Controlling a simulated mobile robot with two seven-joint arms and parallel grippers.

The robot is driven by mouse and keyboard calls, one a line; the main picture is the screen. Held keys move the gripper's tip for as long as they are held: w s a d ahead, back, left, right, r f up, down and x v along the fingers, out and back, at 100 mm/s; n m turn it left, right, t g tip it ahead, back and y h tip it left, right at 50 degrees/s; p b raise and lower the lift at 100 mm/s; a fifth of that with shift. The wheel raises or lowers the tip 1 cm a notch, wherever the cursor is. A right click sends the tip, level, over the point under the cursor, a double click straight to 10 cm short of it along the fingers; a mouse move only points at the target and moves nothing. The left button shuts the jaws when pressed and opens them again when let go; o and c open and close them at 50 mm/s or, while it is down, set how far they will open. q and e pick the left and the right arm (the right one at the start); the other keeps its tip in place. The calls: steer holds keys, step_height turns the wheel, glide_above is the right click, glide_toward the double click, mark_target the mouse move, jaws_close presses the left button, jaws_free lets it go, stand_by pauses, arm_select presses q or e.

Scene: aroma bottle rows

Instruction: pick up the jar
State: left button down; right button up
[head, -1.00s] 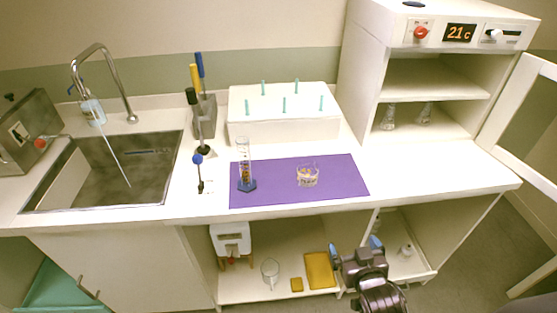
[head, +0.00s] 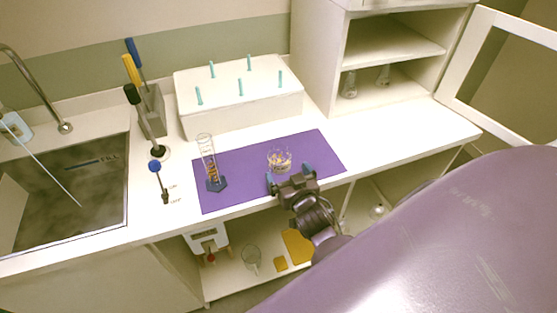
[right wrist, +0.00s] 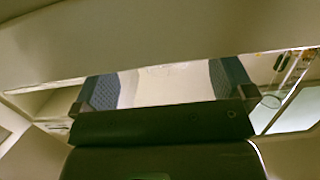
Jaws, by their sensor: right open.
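A small, low clear glass jar (head: 279,160) with yellowish bits in it stands upright on the purple mat (head: 235,195) in the head view. My right gripper (head: 289,176) is open at the front edge of the mat, just in front of the jar, with its blue-tipped fingers apart. I cannot tell its height over the counter or whether it touches anything. In the right wrist view the two dark blue finger pads (right wrist: 165,88) are apart, with only a pale surface between them; the jar does not show there. My left gripper is not in view.
Behind is a white box with teal pegs (head: 240,105). A clear beaker (head: 252,258) stands on the shelf below.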

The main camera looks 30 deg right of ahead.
mark_target(284, 168)
steer(key=shift+x, duration=2.9)
steer(key=shift+a, duration=0.1)
steer(key=shift+c, duration=0.2)
steer(key=c, duration=1)
